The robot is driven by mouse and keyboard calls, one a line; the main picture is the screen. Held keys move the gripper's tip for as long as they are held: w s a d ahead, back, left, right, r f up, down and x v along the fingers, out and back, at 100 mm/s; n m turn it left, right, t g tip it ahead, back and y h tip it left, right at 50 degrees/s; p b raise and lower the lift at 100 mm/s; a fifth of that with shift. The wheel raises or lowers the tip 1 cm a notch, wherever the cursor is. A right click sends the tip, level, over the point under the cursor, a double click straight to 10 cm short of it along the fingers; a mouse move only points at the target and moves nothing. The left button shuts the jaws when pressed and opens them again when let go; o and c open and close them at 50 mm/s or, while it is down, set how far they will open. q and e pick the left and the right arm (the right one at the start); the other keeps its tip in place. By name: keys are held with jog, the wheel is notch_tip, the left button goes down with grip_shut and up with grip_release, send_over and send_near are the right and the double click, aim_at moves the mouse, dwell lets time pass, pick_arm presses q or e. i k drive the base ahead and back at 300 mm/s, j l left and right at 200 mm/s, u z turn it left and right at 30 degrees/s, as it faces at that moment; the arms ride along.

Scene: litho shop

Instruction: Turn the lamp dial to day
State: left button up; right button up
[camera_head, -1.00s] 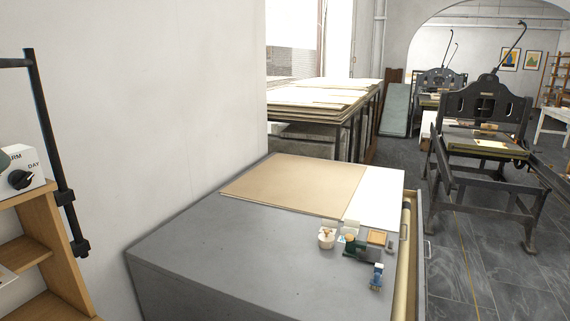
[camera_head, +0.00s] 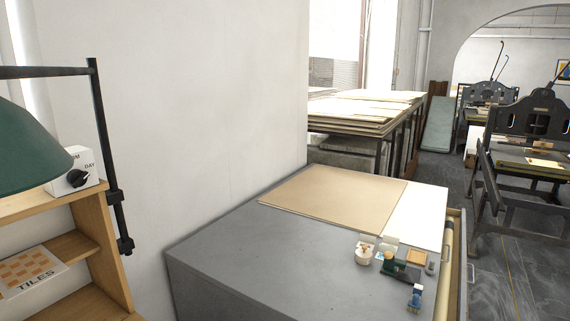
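The lamp dial is a black knob (camera_head: 77,178) on a small white box (camera_head: 88,161) at the left of the head view. The box stands on top of a wooden shelf unit (camera_head: 92,210). Beside the knob I read "DAY" at the upper right and a partly hidden word ending in "M" above. A green lamp shade (camera_head: 28,150) hangs from a black arm in front and covers the box's left part. Neither of my grippers is in view.
A grey cabinet (camera_head: 215,255) fills the lower middle, bearing brown board, white paper and several small items. A black lamp post (camera_head: 106,150) stands beside the shelf. A "TILES" book (camera_head: 35,270) lies on a lower shelf. Presses and open floor are at right.

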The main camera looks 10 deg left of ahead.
aim_at(77, 177)
jog(key=k+j+u, duration=0.1)
jog(key=u, duration=0.3)
jog(key=k+j+u, duration=0.1)
jog(key=u, duration=0.3)
jog(key=j+u, duration=0.4)
jog(key=k+l, duration=0.05)
jog(key=l, duration=0.05)
